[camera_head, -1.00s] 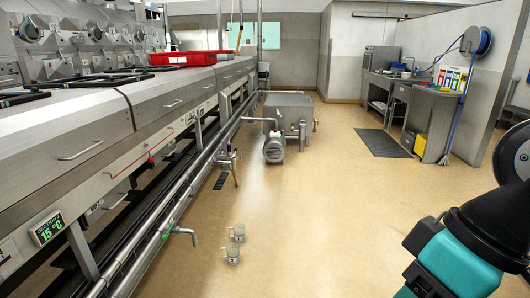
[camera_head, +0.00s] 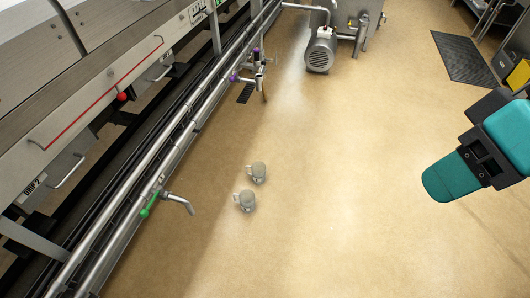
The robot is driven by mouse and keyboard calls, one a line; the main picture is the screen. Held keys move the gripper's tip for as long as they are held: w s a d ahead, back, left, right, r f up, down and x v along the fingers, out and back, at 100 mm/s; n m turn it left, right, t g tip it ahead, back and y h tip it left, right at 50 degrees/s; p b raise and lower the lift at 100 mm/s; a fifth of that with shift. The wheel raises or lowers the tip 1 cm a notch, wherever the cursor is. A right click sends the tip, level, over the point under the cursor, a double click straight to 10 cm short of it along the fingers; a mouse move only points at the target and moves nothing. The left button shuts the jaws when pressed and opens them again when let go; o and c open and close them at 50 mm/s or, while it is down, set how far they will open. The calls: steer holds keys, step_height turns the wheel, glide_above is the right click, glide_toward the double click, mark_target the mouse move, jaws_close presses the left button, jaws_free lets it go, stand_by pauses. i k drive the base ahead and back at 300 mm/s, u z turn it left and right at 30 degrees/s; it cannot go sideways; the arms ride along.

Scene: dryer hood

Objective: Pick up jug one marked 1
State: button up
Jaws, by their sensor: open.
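Two small grey, translucent-looking jugs stand upright on the floor just below the middle of the view. The nearer jug (camera_head: 245,201) is slightly left of the farther jug (camera_head: 258,172), and they stand close together. Each has a handle on its left side. No number can be read on either, so I cannot tell which is marked 1. Teal and black parts of my arm show at the right edge, well away from both jugs. My gripper's fingers are not in view.
A tap with a green handle (camera_head: 149,205) sticks out from long steel pipes (camera_head: 190,130) left of the jugs. A purple-handled valve (camera_head: 254,62) and a pump motor (camera_head: 320,49) are farther back. A dark mat (camera_head: 463,57) lies upper right. The tan floor right of the jugs is clear.

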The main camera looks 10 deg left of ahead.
mark_target(258, 169)
steer(key=i, duration=2.15)
steer(key=u, duration=2.2)
